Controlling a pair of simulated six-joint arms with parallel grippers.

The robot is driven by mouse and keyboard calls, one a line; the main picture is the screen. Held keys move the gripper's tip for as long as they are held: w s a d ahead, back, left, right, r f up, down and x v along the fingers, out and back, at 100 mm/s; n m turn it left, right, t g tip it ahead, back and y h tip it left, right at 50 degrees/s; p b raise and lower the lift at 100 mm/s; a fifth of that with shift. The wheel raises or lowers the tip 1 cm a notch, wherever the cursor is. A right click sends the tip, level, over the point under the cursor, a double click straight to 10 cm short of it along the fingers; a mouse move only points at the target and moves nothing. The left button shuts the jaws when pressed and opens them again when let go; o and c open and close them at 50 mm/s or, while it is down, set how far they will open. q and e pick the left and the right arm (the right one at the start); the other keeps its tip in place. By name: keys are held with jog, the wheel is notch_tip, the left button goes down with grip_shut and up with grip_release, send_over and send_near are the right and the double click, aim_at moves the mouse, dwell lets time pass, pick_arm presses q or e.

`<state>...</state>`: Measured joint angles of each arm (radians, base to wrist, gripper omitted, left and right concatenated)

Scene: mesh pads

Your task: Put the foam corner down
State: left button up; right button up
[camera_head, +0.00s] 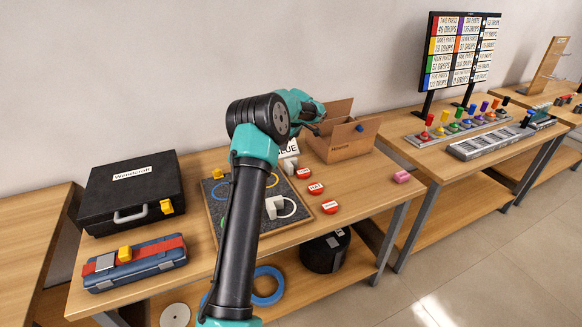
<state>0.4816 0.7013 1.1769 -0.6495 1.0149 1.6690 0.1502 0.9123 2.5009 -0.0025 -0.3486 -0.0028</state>
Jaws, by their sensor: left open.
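A grey mesh pad (211,200) with coloured rings lies on the middle table, partly hidden behind my left arm. A small white angular block (274,206), which looks like the foam corner, stands on the pad at the white ring. Another pale block (288,165) stands near the pad's back edge. My left gripper (316,127) is raised in front of the cardboard box, above and to the right of the pad. It is open, and nothing shows between its fingers. My right gripper is out of view.
Several red labelled buttons (316,188) line the pad's right side. An open cardboard box (345,142) stands behind. A black case (130,195) and a blue toolbox (134,264) are at left. A pink block (402,176) lies near the right edge, with bare tabletop around it.

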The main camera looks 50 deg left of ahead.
aim_at(287, 163)
pick_arm(q)
jog(key=r+n+h, duration=0.1)
jog(key=n, duration=0.2)
jog(key=r+n+h, duration=0.1)
jog(key=r+n, duration=0.1)
jog(key=n, duration=0.2)
jog(key=r+n+h, duration=0.1)
jog(key=n, duration=0.2)
jog(key=shift+s+a+r+n, duration=0.35)
jog(key=shift+n, duration=0.05)
notch_tip(287, 163, down, 12)
jog(key=shift+f, duration=0.1)
jog(key=shift+f, duration=2.6)
jog(key=shift+s, duration=0.1)
